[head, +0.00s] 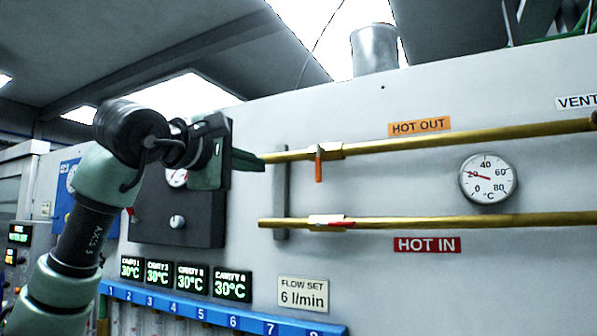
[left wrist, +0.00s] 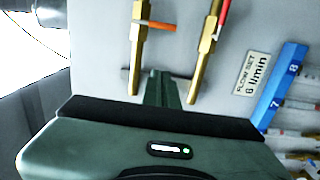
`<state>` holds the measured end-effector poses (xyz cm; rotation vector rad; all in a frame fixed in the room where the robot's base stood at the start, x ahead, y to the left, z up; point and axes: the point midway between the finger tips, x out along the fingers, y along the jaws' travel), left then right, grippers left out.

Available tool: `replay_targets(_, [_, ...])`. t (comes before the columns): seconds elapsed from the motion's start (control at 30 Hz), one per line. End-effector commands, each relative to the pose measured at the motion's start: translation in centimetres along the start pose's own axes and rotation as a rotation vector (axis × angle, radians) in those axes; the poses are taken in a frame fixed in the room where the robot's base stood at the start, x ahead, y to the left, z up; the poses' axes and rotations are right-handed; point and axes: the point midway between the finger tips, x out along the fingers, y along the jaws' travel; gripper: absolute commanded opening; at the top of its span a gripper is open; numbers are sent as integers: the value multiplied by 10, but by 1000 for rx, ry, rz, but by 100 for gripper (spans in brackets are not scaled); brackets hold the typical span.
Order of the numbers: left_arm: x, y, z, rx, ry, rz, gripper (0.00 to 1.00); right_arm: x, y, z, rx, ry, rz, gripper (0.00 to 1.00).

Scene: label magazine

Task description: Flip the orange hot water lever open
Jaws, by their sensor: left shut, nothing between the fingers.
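The orange lever (head: 319,166) hangs straight down from a valve on the upper brass pipe (head: 450,138), across the pipe's line, below and left of the HOT OUT label (head: 419,126). It also shows in the left wrist view (left wrist: 162,25), sticking out sideways from its pipe. My left gripper (head: 263,163) is shut and empty. In the head view its fingertips are near the left end of the upper pipe, left of the lever and apart from it. In the left wrist view its fingertips (left wrist: 160,74) point toward the panel between the two pipes. My right gripper is out of view.
A red lever (head: 340,223) lies along the lower brass pipe (head: 480,220), above the HOT IN label (head: 427,245). A round gauge (head: 488,179) is to the right. A grey vertical bracket (head: 281,190) stands behind the pipe ends. Displays and a blue numbered rail (head: 250,322) are below.

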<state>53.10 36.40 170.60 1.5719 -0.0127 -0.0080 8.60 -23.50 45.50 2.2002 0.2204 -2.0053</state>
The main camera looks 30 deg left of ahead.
Motion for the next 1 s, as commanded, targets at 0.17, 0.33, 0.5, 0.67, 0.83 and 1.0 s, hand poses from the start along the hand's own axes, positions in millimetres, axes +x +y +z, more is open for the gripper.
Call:
replay_targets(0.17, [15, 1, 0, 0, 0, -4, 0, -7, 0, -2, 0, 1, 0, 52])
replay_targets(0.33, [48, 3, 1, -1, -2, -6, 0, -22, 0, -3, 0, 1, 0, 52])
replay_targets(0.5, [85, 4, 1, -2, -1, -6, 0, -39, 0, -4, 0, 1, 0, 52])
replay_targets(0.67, [105, 2, 14, 4, -4, -3, 0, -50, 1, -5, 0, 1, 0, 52])
replay_targets(0.83, [109, 1, 33, 1, -4, -2, 0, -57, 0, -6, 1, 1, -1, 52])
replay_targets(1.0, [110, 0, 39, -1, -2, -1, 0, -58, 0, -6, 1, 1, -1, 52])
